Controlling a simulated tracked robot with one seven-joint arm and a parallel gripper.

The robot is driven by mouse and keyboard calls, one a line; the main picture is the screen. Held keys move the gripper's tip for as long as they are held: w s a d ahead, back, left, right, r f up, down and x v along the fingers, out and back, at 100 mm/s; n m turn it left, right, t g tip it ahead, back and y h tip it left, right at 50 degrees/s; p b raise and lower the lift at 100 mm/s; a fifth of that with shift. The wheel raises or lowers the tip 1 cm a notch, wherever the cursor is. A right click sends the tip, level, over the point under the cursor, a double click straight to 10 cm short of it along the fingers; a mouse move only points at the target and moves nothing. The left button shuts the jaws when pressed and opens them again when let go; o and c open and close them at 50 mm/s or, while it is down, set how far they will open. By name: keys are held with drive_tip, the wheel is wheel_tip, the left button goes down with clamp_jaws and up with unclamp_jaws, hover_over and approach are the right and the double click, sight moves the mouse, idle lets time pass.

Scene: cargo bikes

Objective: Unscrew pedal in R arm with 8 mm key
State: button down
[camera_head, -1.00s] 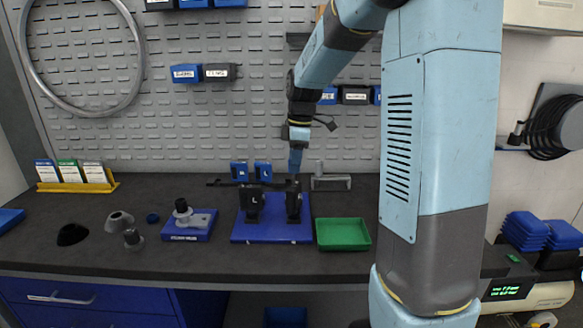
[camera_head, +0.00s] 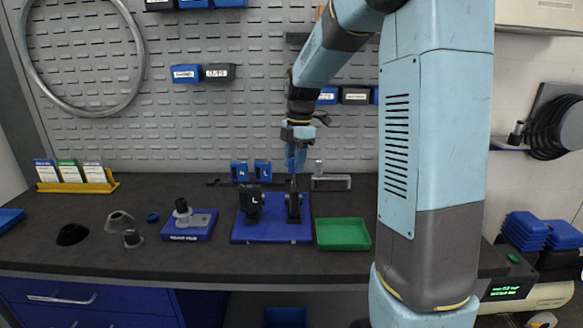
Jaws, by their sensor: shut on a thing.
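A blue fixture plate (camera_head: 272,238) lies on the bench with two black crank arms upright on it. The left arm (camera_head: 250,203) bears a pale L; the right one, the R arm (camera_head: 293,208), stands under my gripper. My gripper (camera_head: 296,163) points down just above the R arm and is shut on a thin, dark thing, seemingly the 8 mm key (camera_head: 293,183). The key's lower end reaches the top of the R arm; I cannot tell whether it sits in the pedal. The pedal cannot be made out clearly at this size.
An empty green tray (camera_head: 343,235) lies right of the plate. A blue block with a grey part (camera_head: 190,222) and several small dark parts stand to the left.

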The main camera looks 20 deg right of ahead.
drive_tip(key=shift+s+f, duration=0.1)
drive_tip(key=shift+f, duration=0.1)
drive_tip(key=n, duration=0.6)
drive_tip(key=shift+g, duration=0.4)
drive_tip(key=shift+n, duration=0.4)
drive_tip(key=shift+r, duration=0.2)
drive_tip(key=shift+w+r, duration=0.2)
drive_tip(key=shift+r, duration=0.2)
